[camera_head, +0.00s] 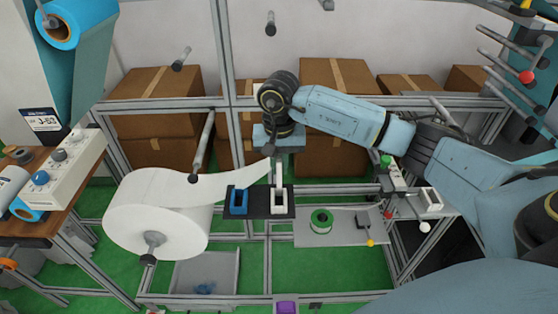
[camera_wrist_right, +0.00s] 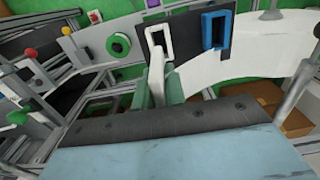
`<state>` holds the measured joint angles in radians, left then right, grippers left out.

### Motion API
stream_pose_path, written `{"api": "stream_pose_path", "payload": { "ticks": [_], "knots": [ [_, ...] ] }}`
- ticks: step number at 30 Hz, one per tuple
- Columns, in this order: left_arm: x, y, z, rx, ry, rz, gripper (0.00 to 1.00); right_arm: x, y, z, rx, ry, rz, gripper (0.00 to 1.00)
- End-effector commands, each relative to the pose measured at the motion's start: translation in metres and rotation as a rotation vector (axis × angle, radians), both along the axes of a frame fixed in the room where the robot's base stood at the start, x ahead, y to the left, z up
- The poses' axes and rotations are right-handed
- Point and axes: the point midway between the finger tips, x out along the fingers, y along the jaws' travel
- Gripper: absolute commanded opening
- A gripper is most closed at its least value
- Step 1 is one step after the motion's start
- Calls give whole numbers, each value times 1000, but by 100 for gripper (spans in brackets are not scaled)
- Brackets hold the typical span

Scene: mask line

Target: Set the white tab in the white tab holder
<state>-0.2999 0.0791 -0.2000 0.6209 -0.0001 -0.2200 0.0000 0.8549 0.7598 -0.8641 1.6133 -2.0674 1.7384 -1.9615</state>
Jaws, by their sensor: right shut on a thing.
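The white tab holder (camera_head: 279,203) is an upright white frame on a black panel, to the right of a blue holder (camera_head: 239,202). It also shows in the right wrist view (camera_wrist_right: 149,42). My right gripper (camera_head: 276,160) points down just above the white holder. It is shut on the white tab (camera_wrist_right: 157,80), a narrow white strip. The tab's end overlaps the near end of the white holder in the right wrist view, and I cannot tell whether they touch. My left gripper is in neither view.
A large white roll (camera_head: 150,215) hangs left of the black panel (camera_head: 260,211), its web running behind the gripper. A green spool (camera_head: 321,221) lies on a grey shelf (camera_head: 330,239) to the right. Cardboard boxes (camera_head: 155,88) stand behind the metal frame.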

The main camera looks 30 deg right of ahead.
Motion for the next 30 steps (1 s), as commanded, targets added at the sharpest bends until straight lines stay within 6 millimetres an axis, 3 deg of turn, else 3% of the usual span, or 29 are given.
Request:
{"api": "stream_pose_path", "payload": {
  "ticks": [18,30],
  "knots": [
    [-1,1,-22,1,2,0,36,0,1,-45,1,0,1,0],
    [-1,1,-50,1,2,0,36,0,0,-74,0,-1,1,0]
  ]
}}
